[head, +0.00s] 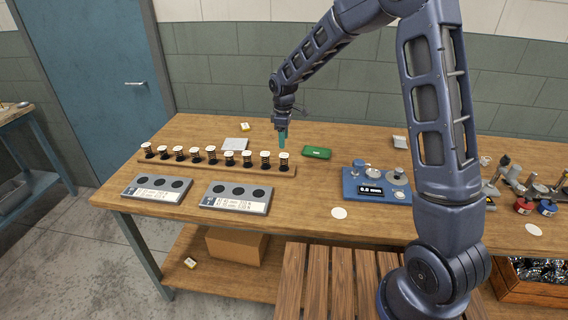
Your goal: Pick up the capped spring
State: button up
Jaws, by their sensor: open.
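Several dark springs with pale caps stand upright in a row on a long wooden rack; the right-most capped spring (284,160) is at the rack's right end. The others look alike at this size, such as the left-most one (147,150). My gripper (283,142) points down with teal fingers, just above or behind the right-most spring in this view. It is open, with nothing visible in it. The gap between fingertips and cap is too small to judge here.
The wooden rack (110,165) runs along the table. Two grey trays with dark round recesses, left (130,191) and right (208,202), lie in front. A green box (317,152) is right of my gripper, and a blue scale (352,187) stands farther right.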

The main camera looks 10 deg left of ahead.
aim_at(284, 155)
notch_tip(284, 155, down, 11)
jog(key=shift+s+d+r, duration=0.1)
jog(key=shift+s+r, duration=0.05)
jog(key=shift+r, duration=0.05)
jog(key=c, duration=1.1)
jog(key=shift+o, duration=0.2)
jog(key=shift+r, duration=0.1)
